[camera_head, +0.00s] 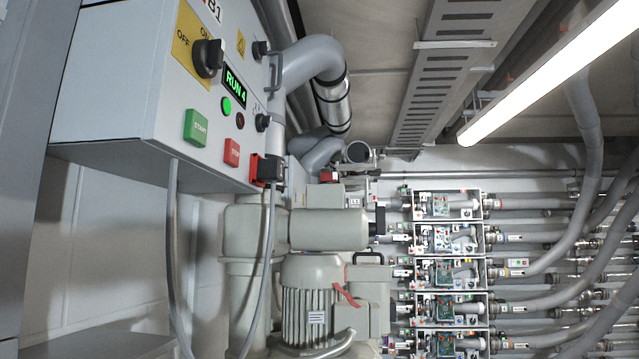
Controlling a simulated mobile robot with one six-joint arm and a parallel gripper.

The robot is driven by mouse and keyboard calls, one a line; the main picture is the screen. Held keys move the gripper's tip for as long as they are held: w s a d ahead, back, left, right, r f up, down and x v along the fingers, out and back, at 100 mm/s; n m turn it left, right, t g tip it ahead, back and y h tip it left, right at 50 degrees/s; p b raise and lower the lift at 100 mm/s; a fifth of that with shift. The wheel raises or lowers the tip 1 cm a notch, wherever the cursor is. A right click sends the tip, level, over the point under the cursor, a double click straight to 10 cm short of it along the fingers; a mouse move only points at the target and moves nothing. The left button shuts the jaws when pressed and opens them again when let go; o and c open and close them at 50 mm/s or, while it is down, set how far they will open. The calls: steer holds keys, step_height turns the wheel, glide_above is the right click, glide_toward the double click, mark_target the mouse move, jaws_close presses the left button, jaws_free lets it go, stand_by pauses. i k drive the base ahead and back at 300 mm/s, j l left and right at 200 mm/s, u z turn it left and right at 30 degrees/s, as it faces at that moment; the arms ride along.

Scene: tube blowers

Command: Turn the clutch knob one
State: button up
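No knob in view bears a legible clutch label, so I cannot tell which one is clutch knob one. A large black rotary knob (208,58) sits on a yellow plate marked ON and OFF, on the front of the grey control box (110,105) at upper left. Smaller black knobs stick out along the box's right edge, one upper (261,50) and one lower (263,122). My gripper is not in view.
The box has a green START button (197,128), a red button (232,152) and a display (235,87) reading RUN 4. A grey motor (312,300) stands below. Several open tube units (447,205) stack at right. Cables (173,240) hang below the box.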

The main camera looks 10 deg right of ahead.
mark_target(325, 178)
steer(key=i+l+u, duration=0.25)
steer(key=l+u, duration=0.15)
steer(key=l, duration=0.2)
steer(key=i+l+u, duration=0.2)
steer(key=l+u, duration=0.15)
steer(key=l, duration=0.25)
steer(key=l+u, duration=0.4)
steer(key=l, duration=0.25)
steer(key=l+u, duration=0.35)
steer(key=l, duration=0.4)
steer(key=i, duration=0.05)
